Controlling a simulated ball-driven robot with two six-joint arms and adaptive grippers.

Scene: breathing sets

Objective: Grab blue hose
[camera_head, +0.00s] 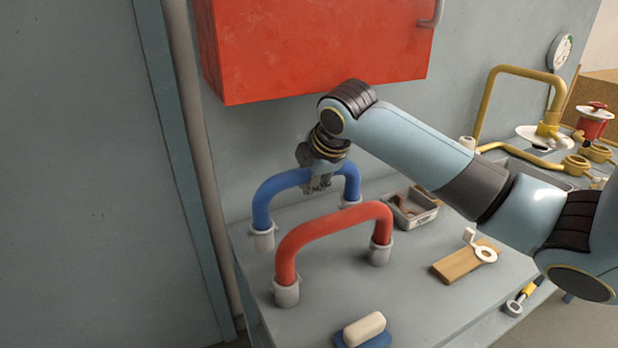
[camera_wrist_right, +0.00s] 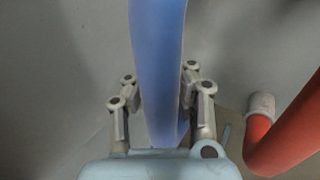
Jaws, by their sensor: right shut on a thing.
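The blue hose (camera_head: 284,183) is an arch standing on the bench at the back left, its two ends in grey sockets. My right gripper (camera_head: 318,183) reaches down onto the top of the arch and is shut on it, hiding a short part of the hose. In the right wrist view the blue hose (camera_wrist_right: 158,65) runs between the two fingers of my right gripper (camera_wrist_right: 160,105). The hose still stands upright, with its near left end at its socket (camera_head: 262,238). My left gripper is not in view.
A red hose arch (camera_head: 335,222) stands just in front, close to the blue one. A red cabinet (camera_head: 315,50) hangs on the wall above. A grey tray (camera_head: 412,210), a wooden block (camera_head: 460,262) and a white-and-blue brush (camera_head: 364,330) lie on the bench (camera_head: 340,295).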

